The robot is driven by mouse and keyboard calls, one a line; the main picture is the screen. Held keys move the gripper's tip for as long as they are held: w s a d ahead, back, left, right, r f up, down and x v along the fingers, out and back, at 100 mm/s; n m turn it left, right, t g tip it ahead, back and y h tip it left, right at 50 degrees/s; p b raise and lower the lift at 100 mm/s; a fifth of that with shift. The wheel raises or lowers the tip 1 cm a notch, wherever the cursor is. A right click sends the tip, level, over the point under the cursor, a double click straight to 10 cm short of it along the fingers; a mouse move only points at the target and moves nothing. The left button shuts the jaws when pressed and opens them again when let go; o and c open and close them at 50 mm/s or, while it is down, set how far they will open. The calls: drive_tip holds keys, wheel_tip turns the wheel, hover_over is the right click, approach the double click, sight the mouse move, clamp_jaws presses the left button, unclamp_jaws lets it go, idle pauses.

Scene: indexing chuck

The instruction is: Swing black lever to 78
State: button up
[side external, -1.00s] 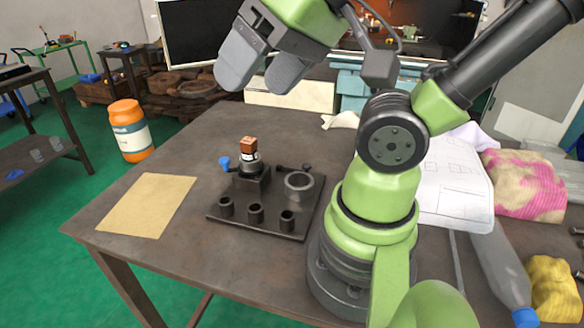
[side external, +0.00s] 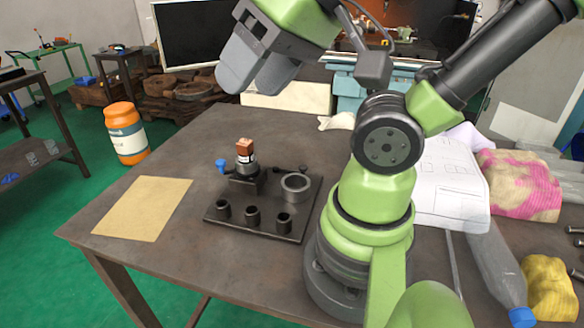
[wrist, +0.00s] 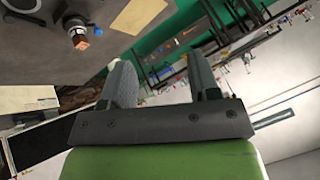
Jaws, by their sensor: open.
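The indexing chuck (side external: 245,182) stands on a dark base plate (side external: 234,229) on the table, with a copper-brown block (side external: 244,145) on top. A blue-knobbed lever (side external: 221,166) sticks out to its left. A short black lever (side external: 277,178) with a dark knob lies to its right, near the grey ring; its angle marks are too small to read. My gripper (side external: 250,82) is open and empty, high above and behind the chuck, apart from everything. In the wrist view, my gripper's fingers (wrist: 162,72) are spread, with the block (wrist: 81,42) at upper left.
A tan sheet (side external: 143,207) lies to the left. Drawings (side external: 450,188), a clear bottle (side external: 497,265) and rags (side external: 519,184) crowd the right. Space above the plate is clear.

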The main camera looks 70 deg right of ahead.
drive_tip(key=w+d+g, duration=0.1)
drive_tip(key=w+d, duration=0.1)
drive_tip(key=w+d+m+g+h, duration=0.1)
drive_tip(key=d, duration=0.1)
drive_tip(key=w+d+g, duration=0.1)
drive_tip(key=w+d, duration=0.1)
drive_tip(key=shift+w+f+h, duration=0.3)
drive_tip(key=shift+w, duration=0.05)
drive_tip(key=c, duration=0.3)
drive_tip(key=w+d+f+m+g, duration=0.2)
drive_tip(key=w+d+f+g, duration=0.15)
drive_tip(key=d, duration=0.55)
drive_tip(key=m+g+y, duration=0.2)
drive_tip(key=g+y, duration=0.1)
drive_tip(key=g, duration=0.1)
approach(303, 166)
drive_tip(key=x, duration=0.8)
drive_tip(key=shift+s+f, duration=0.1)
drive_tip(key=shift+f, duration=0.1)
clamp_jaws()
